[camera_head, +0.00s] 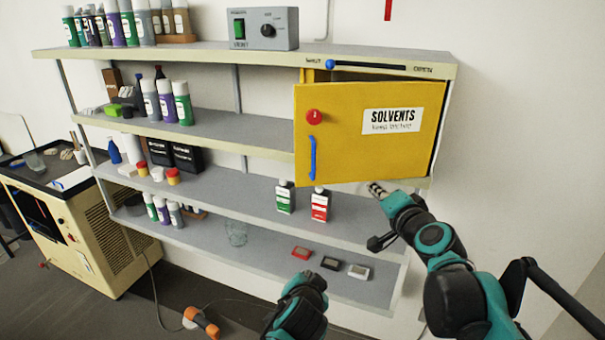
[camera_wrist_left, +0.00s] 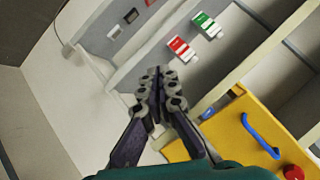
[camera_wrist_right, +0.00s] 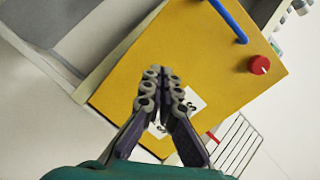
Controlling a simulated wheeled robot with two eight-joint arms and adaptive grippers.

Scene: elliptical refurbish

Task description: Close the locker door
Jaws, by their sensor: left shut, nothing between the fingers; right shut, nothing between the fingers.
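The yellow locker door (camera_head: 365,147) is on the right end of the shelf unit, with a "SOLVENTS" label (camera_head: 392,120), a red knob (camera_head: 314,117) and a blue handle (camera_head: 312,157) near its left edge. It stands ajar, with a dark gap along its top. My right gripper (camera_head: 376,189) is shut and empty by the door's lower edge; in the right wrist view its fingers (camera_wrist_right: 162,82) overlap the door and label. Contact is unclear. My left gripper's fingers (camera_wrist_left: 160,82) are shut and empty, apart from the door; in the head view only that arm's wrist shows clearly.
A slider scale with a blue knob (camera_head: 329,64) is on the shelf edge above the door. A green bottle (camera_head: 285,197) and a red bottle (camera_head: 320,204) stand on the shelf below. Small flat boxes (camera_head: 329,263) lie lower. A control box (camera_head: 264,28) sits on top.

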